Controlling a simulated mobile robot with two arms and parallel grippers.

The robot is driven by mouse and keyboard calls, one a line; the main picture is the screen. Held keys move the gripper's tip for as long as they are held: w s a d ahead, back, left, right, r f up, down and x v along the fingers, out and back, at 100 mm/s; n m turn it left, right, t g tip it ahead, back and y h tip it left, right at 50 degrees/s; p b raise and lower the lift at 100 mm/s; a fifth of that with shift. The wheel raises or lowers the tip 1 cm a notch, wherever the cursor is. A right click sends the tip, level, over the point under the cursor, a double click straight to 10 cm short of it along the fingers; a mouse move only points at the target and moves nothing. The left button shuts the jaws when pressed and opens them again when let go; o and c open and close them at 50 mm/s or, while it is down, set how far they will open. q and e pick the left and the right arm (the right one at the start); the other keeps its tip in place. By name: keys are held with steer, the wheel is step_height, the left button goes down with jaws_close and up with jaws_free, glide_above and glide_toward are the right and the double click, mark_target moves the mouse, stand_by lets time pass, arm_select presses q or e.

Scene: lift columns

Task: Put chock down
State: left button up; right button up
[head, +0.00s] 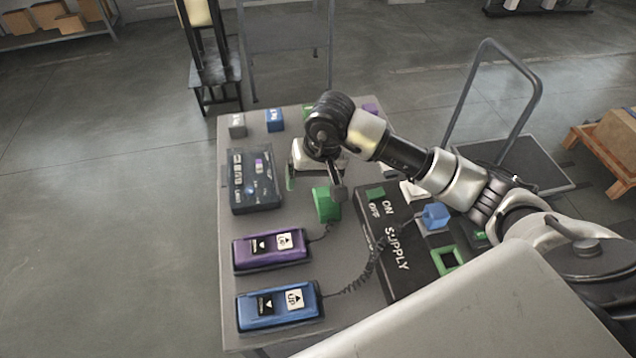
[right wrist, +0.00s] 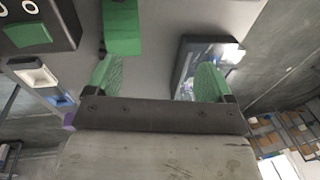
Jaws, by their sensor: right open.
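A green chock (head: 326,203) stands on the grey table, right of the dark control panel and left of the supply box. It also shows in the right wrist view (right wrist: 122,30), beyond the fingers and apart from them. My right gripper (head: 314,180) is over the table just behind the chock in the head view. In the right wrist view its green-padded fingers (right wrist: 157,82) are spread, with nothing between them. My left gripper is in neither view.
On the table (head: 228,190) are a purple pendant (head: 270,251), a blue pendant (head: 279,304), the control panel (head: 256,182) and the black supply box (head: 410,275). A grey block (head: 237,125) and a blue block (head: 274,120) stand at the back. A cart (head: 513,165) stands to the right.

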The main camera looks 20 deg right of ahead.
steer(key=d, duration=0.1)
steer(key=d+h, duration=0.1)
steer(key=d+r+h, duration=0.1)
steer(key=shift+w, duration=0.4)
steer(key=p, duration=0.1)
glide_above(326, 191)
steer(key=f, duration=0.4)
steer(key=shift+s+a+f, duration=0.2)
steer(key=shift+a, duration=0.2)
steer(key=f, duration=0.1)
steer(key=f+p, duration=0.1)
steer(key=f, duration=0.1)
steer(key=d+f+p, duration=0.1)
steer(key=f, duration=0.1)
steer(key=shift+f, duration=0.2)
steer(key=shift+w+f, duration=0.15)
steer(key=shift+f, duration=0.15)
steer(key=c, duration=1.1)
steer(key=shift+r, duration=0.1)
steer(key=shift+c, duration=0.9)
steer(key=shift+r, duration=0.1)
